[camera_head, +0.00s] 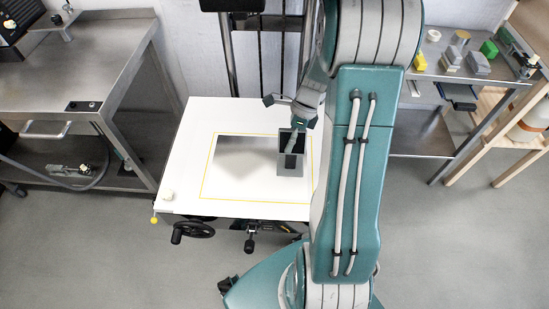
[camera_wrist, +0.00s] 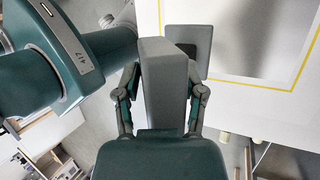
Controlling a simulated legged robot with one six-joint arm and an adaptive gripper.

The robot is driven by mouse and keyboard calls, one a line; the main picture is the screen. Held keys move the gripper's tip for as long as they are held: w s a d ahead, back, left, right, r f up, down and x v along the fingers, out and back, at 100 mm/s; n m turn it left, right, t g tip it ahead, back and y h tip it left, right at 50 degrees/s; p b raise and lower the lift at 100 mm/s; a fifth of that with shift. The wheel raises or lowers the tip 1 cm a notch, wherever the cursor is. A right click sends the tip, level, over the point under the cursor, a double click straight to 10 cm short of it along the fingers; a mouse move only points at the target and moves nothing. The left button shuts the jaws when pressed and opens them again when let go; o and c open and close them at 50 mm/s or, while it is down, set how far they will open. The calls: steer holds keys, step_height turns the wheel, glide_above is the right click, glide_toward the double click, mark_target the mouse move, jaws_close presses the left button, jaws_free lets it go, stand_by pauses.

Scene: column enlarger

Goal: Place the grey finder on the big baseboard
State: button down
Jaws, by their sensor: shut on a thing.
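The grey finder (camera_head: 291,165) is upright over the right part of the big white baseboard (camera_head: 185,150), near the right side of the yellow outline. It has a dark opening and a flat grey foot. In the wrist view, the finder's grey body (camera_wrist: 166,85) stands between the two fingers of my gripper (camera_wrist: 163,98), which is shut on it. Its square foot (camera_wrist: 200,38) shows beyond the body, over the board. I cannot tell whether the foot touches the board. In the head view, my gripper (camera_head: 300,116) is at the finder's upper end, partly hidden by my arm.
A soft dark shadow lies inside the yellow outline (camera_head: 235,134). A handwheel (camera_head: 192,231) is below the front edge. Steel benches flank it; the right bench (camera_head: 440,75) holds several small blocks.

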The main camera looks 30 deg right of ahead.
mark_target(279, 150)
steer(key=a+f, duration=0.1)
steer(key=w+a+f, duration=0.1)
steer(key=f, duration=0.1)
steer(key=shift+w+a+f, duration=0.1)
steer(key=shift+a+f, duration=0.05)
steer(key=shift+a, duration=0.2)
steer(key=f, duration=0.2)
steer(key=a+f, duration=0.1)
steer(key=f, duration=0.1)
steer(key=shift+f, duration=0.2)
steer(key=shift+c, duration=0.9)
jaws_free()
steer(key=shift+a, duration=0.15)
steer(key=shift+w+r, duration=0.1)
steer(key=shift+w, duration=0.05)
